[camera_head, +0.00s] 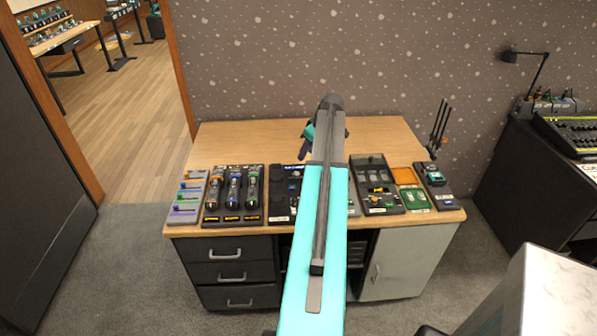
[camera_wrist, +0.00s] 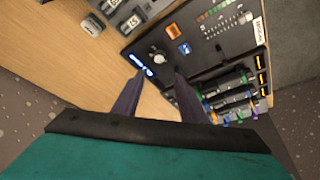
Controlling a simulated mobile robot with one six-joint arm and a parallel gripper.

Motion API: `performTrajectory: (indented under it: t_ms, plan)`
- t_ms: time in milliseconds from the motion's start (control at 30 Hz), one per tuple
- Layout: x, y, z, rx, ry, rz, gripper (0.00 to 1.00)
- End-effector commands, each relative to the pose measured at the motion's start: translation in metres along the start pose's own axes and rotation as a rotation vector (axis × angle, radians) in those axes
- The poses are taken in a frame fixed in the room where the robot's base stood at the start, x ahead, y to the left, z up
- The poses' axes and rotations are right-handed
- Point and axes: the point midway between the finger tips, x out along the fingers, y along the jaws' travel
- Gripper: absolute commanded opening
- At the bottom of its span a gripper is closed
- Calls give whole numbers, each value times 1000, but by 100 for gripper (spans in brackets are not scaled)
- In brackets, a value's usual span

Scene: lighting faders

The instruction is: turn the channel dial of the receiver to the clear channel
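A black panel that looks like the receiver (camera_wrist: 190,72) lies on the desk, with a lit blue display (camera_wrist: 140,66), a round grey dial (camera_wrist: 157,56), an orange button, a blue button and a row of coloured lights. I cannot read the display. In the head view the panel (camera_head: 284,206) is partly hidden behind my arm. My gripper (camera_wrist: 158,75) is open and empty, its two dark fingers apart, with the dial appearing just beyond the fingertips in the wrist view. I cannot tell the exact gap. In the head view my gripper (camera_head: 304,148) is mostly hidden by the arm.
A unit with three faders (camera_head: 234,193) stands left of the panel, and a strip of coloured sliders (camera_head: 186,197) farther left. Other control units (camera_head: 378,184) and a green tray (camera_head: 415,198) sit to the right. The back of the wooden desk (camera_head: 240,140) is clear.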

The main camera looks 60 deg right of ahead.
Motion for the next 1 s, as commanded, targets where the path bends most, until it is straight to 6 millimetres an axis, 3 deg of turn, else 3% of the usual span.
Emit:
performTrajectory:
  t_ms: [367,1000]
  plan:
    - [17,4,2,6,-1,1,39]
    - [88,5,3,7,-1,1,39]
